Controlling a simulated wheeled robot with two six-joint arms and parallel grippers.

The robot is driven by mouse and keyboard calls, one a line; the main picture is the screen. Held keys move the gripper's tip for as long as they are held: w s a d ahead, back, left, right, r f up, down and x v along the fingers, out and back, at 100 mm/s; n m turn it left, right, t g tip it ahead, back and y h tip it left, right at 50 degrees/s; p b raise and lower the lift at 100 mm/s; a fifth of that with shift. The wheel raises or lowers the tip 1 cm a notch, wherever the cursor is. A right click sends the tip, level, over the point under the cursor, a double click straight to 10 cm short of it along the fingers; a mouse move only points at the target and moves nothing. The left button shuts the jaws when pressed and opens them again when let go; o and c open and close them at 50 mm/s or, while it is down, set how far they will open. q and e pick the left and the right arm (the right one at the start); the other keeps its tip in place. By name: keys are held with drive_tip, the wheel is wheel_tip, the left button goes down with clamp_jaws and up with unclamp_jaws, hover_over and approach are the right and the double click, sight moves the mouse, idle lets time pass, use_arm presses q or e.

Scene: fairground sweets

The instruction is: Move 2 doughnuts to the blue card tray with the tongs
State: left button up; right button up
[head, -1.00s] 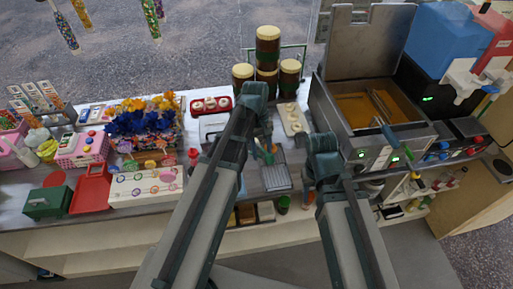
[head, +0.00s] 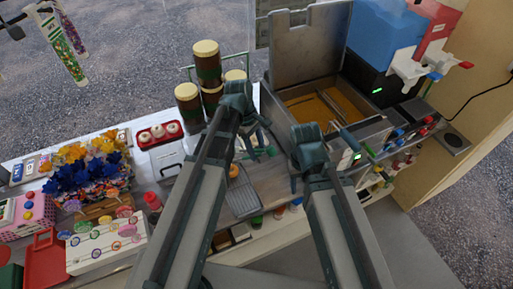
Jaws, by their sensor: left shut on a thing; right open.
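My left gripper (head: 257,143) is shut on a thin green thing, which looks like the tongs (head: 270,151), above the counter in front of the fryer. My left arm hides part of it. My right gripper (head: 296,181) is open and empty, low in front of the fryer; its fingers are hard to see. Several pale doughnuts (head: 158,133) sit in a red tray (head: 141,145) left of my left arm, apart from both grippers. I cannot make out the blue card tray; my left arm covers part of the counter.
The fryer (head: 365,132), with its lid raised, stands at centre right. Tall brown jars (head: 207,66) stand behind my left gripper. A grey wire rack (head: 242,192) lies between my arms. Blue flowers (head: 82,183) and a lollipop stand (head: 105,247) fill the left side.

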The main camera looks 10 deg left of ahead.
use_arm(q)
wheel_tip(320, 180, down, 9)
drive_tip(key=b, duration=0.9)
drive_tip(key=shift+f, duration=0.2)
drive_tip(key=shift+o, duration=0.6)
clamp_jaws()
wheel_tip(320, 180, up, 5)
drive_tip(key=p, duration=0.5)
drive_tip(key=shift+r, duration=0.1)
